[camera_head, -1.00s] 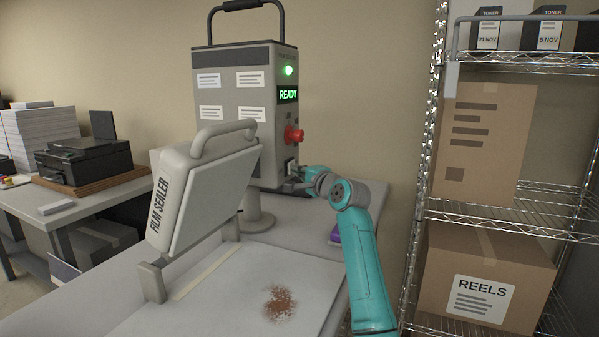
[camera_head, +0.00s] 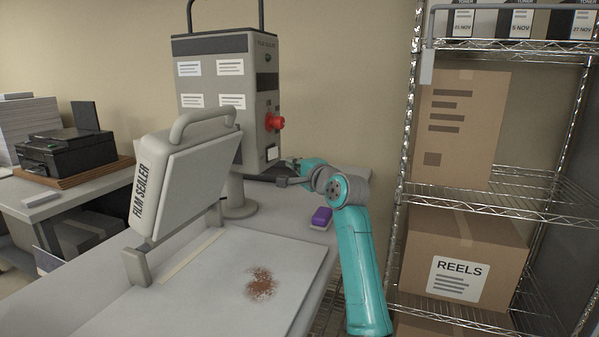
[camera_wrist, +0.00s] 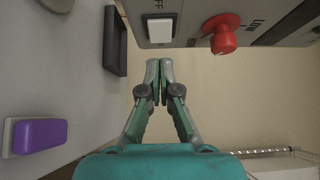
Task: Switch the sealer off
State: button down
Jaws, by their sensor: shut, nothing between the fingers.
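The film sealer is a grey machine (camera_head: 225,75) with a hinged arm marked FILM SEALER (camera_head: 175,180) raised over a pale bed. Its lamp (camera_head: 268,58) and display (camera_head: 266,81) are dark. On its front face, a red knob (camera_head: 274,122) sits above a white rocker switch (camera_head: 272,153) in a black frame. In the wrist view the white rocker (camera_wrist: 160,30) lies just beyond my fingertips, with the red knob (camera_wrist: 222,34) to its right.
A purple block (camera_head: 321,217) lies on the table right of the sealer. Brown powder (camera_head: 263,283) is spilled on the bed. A wire shelf (camera_head: 500,200) with cartons stands at the right. A printer (camera_head: 70,150) is on the left table.

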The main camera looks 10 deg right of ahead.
jog(key=s, duration=0.5)
jog(key=shift+s+a+f, duration=0.1)
jog(key=shift+s+a, duration=0.05)
jog(key=shift+s, duration=0.25)
